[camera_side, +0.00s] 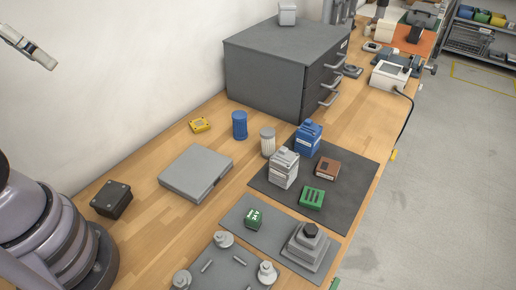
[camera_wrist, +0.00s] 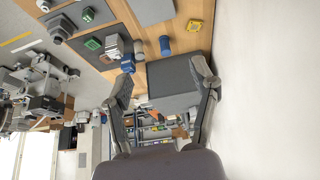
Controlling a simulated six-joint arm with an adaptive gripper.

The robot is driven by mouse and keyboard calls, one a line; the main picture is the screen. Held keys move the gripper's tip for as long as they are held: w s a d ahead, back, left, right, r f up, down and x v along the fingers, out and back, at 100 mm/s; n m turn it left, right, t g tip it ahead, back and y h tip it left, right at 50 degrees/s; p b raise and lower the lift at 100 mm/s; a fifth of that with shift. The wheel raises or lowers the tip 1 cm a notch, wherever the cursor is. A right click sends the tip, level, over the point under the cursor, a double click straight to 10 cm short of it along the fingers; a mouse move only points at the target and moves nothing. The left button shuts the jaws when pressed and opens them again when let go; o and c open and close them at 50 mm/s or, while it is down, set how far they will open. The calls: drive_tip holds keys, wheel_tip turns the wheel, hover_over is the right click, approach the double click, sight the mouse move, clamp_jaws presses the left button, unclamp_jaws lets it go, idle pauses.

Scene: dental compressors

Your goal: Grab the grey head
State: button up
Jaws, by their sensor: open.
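The grey head (camera_side: 284,168), a pale grey block with a narrower top, stands upright on a dark mat beside a similar blue head (camera_side: 308,138). In the wrist view the grey head (camera_wrist: 112,41) is small and far off, upper left of my fingers. My gripper (camera_wrist: 163,72) has its two fingers spread wide with nothing between them. In the side view only part of my gripper (camera_side: 30,48) shows at the upper left, high above the bench and well away from the grey head.
A white ribbed cylinder (camera_side: 267,142) and a blue cylinder (camera_side: 240,125) stand close behind the grey head. Brown (camera_side: 327,168) and green (camera_side: 312,197) blocks lie on its mat. A flat grey box (camera_side: 196,173) is left; a stepped grey block (camera_side: 306,246) is in front. A dark drawer cabinet (camera_side: 262,75) stands behind.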

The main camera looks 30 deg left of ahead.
drive_tip(key=w+d+f+n+g+h, duration=0.25)
drive_tip(key=d+g+h, duration=0.2)
drive_tip(key=d, duration=0.35)
drive_tip(key=w+d+f+n+g+h, duration=0.2)
drive_tip(key=d+f+n+g+h, duration=0.15)
drive_tip(key=d+h, duration=0.35)
drive_tip(key=w+d+f+n+g+h, duration=0.2)
drive_tip(key=d+f+g+h, duration=0.25)
drive_tip(key=d, duration=0.45)
drive_tip(key=w+d+f+n+t+h, duration=0.4)
drive_tip(key=w+f+n+t, duration=0.2)
drive_tip(key=f+n, duration=0.25)
drive_tip(key=n+t+y, duration=0.4)
drive_tip(key=n+t, duration=0.2)
drive_tip(key=t, duration=0.2)
approach(304, 229)
drive_tip(key=shift+s+a+f, duration=0.15)
drive_tip(key=shift+s+a, duration=0.05)
drive_tip(key=shift+a, duration=0.3)
drive_tip(key=shift+s+a+f, duration=0.15)
drive_tip(key=shift+a, duration=0.4)
drive_tip(key=shift+d+f, duration=0.2)
drive_tip(key=shift+d, duration=0.05)
drive_tip(key=x, duration=1.3)
drive_tip(key=shift+w+r, duration=0.15)
drive_tip(key=shift+r, duration=0.25)
clamp_jaws()
